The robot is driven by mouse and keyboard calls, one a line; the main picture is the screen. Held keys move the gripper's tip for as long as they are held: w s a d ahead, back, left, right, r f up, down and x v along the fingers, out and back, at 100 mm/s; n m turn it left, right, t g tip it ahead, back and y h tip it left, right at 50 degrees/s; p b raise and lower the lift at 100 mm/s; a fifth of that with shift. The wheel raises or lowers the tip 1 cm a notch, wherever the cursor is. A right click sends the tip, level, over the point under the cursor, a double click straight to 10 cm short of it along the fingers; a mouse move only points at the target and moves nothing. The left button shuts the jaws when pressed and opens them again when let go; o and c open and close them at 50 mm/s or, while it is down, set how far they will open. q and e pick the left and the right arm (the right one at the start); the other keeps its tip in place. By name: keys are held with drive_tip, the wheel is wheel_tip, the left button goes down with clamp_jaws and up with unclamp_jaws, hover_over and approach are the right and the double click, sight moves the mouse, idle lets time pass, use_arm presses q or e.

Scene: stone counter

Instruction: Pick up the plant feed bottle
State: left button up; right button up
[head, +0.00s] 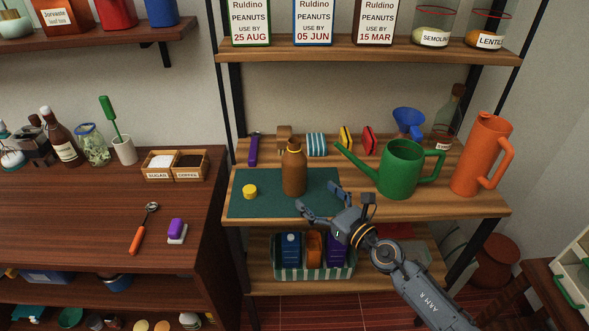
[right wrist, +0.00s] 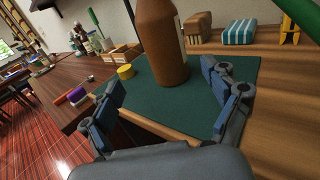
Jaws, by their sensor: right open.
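The brown bottle (head: 294,168), which I take to be the plant feed bottle, stands upright on a dark green mat (head: 250,207) on the wooden shelf. In the right wrist view the bottle (right wrist: 163,45) stands ahead of my right gripper (right wrist: 163,85), with its top cut off and a pale label edge on its right side. A yellow cap (head: 250,191) lies on the mat left of the bottle. My right gripper (head: 322,203) is open and empty at the mat's front right, apart from the bottle. My left gripper is not in view.
A green watering can (head: 402,172) and an orange jug (head: 481,155) stand right of the mat. A striped basket (head: 342,272) sits on the shelf below.

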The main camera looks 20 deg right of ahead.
sight(302, 181)
drive_tip(key=x, duration=0.5)
drive_tip(key=shift+d+f+b+x, duration=0.1)
drive_tip(key=shift+d+b+x, duration=0.1)
drive_tip(key=shift+x, duration=0.65)
drive_tip(key=shift+d+f+b+x, duration=0.1)
drive_tip(key=shift+f+b+x, duration=0.1)
drive_tip(key=shift+x, duration=0.7)
drive_tip(key=shift+d+f+b+x, duration=0.1)
drive_tip(key=shift+b+x, duration=0.1)
drive_tip(key=shift+x, duration=0.65)
drive_tip(key=shift+w+r, duration=0.1)
drive_tip(key=shift+c, duration=0.2)
drive_tip(key=c, duration=1.3)
drive_tip(key=shift+r, duration=0.15)
